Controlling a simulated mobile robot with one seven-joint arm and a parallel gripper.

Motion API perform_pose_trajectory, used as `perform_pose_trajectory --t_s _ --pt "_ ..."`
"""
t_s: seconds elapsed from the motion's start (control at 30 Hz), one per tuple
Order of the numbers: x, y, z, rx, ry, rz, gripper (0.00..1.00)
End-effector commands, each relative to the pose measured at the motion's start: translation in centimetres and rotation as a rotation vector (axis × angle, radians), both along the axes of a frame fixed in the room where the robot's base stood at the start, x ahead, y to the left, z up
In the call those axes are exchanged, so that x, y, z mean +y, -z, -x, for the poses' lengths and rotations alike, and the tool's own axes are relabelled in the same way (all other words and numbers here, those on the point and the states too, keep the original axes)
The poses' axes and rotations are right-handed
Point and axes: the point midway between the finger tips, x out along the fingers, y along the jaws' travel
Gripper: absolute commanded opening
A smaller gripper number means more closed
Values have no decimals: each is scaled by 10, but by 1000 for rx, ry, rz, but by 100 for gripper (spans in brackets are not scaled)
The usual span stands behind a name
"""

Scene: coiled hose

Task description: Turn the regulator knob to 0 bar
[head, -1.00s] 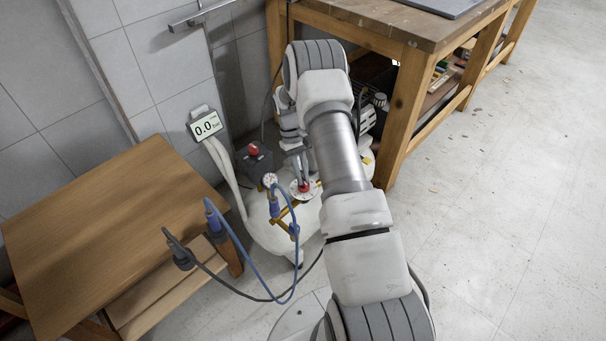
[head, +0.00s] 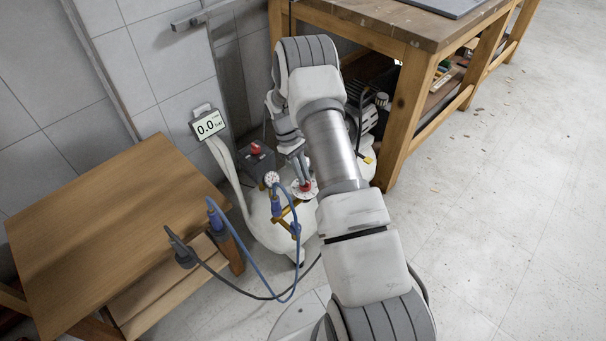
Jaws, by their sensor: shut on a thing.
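A dark box with a red button (head: 255,150) stands behind the gauge. Blue and black hoses (head: 245,262) loop in front of the tank (head: 266,234). A wooden table (head: 110,220) is at left, a workbench (head: 395,120) behind right. Open floor lies at right.

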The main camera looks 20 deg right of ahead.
Motion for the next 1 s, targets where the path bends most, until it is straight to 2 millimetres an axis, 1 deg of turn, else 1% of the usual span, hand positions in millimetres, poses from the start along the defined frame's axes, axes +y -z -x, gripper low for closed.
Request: perform_pose_trajectory --t_s 0.1,0.13,0.27,0.3,0.57,0.67,0.77,0.87,1.0 --pt "0 0 -1 -2 -3 0 0" --pt "0 0 -1 -2 -3 0 19" --pt "0 0 -1 -1 -1 0 42" --pt "0 0 -1 -1 -1 0 44" --pt "0 -1 0 0 0 0 44" --pt "1 -7 -3 -1 0 1 44" --pt "3 -21 -8 -3 -1 1 44" --pt "5 -41 -16 -5 -1 1 44" --pt "10 -74 -29 -6 -2 0 44"
